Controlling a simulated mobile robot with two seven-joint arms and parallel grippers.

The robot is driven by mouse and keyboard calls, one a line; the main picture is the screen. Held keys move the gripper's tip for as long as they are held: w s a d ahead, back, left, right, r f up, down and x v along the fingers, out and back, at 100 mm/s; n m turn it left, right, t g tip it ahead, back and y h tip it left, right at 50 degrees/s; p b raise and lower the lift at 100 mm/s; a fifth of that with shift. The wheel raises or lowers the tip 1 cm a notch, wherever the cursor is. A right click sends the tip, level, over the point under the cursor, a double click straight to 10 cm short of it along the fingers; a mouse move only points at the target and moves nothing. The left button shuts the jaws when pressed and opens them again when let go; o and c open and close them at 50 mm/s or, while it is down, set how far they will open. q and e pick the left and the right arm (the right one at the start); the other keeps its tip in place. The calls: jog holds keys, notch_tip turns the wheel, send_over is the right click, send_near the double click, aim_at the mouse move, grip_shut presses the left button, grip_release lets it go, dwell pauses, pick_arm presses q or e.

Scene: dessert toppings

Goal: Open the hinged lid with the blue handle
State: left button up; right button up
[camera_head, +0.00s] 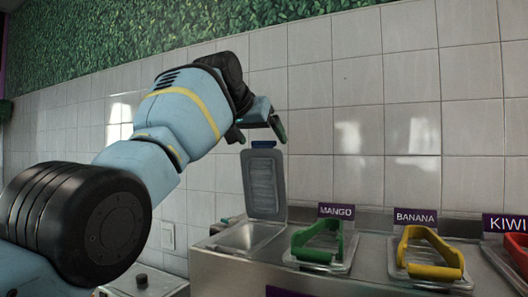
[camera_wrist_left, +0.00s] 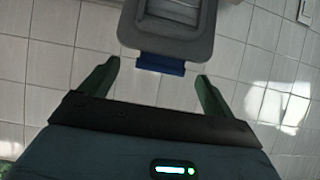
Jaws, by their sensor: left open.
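The lid with the blue handle (camera_head: 264,184) stands nearly upright, swung back on its hinge against the wall side. It also shows upside down in the left wrist view (camera_wrist_left: 165,45). Its blue handle (camera_wrist_left: 161,65) is at its free edge, the top in the head view. The bin under it (camera_head: 247,236) is uncovered; its inside looks bare metal. My left gripper (camera_head: 258,131) is open just above the lid's top edge. In the left wrist view its two green fingers are spread on either side of the handle, apart from it. My right gripper is not in view.
To the right, a lid with a green handle (camera_head: 319,241), labelled MANGO, and one with a yellow handle (camera_head: 430,253), labelled BANANA, lie shut on the metal counter (camera_head: 345,281). A red handle (camera_head: 517,250) shows under the KIWI sign. A tiled wall (camera_head: 340,100) stands close behind.

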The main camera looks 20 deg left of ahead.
pick_arm(q)
jog(key=shift+b+v, duration=1.2)
jog(key=shift+v, duration=1.8)
jog(key=shift+w, duration=0.1)
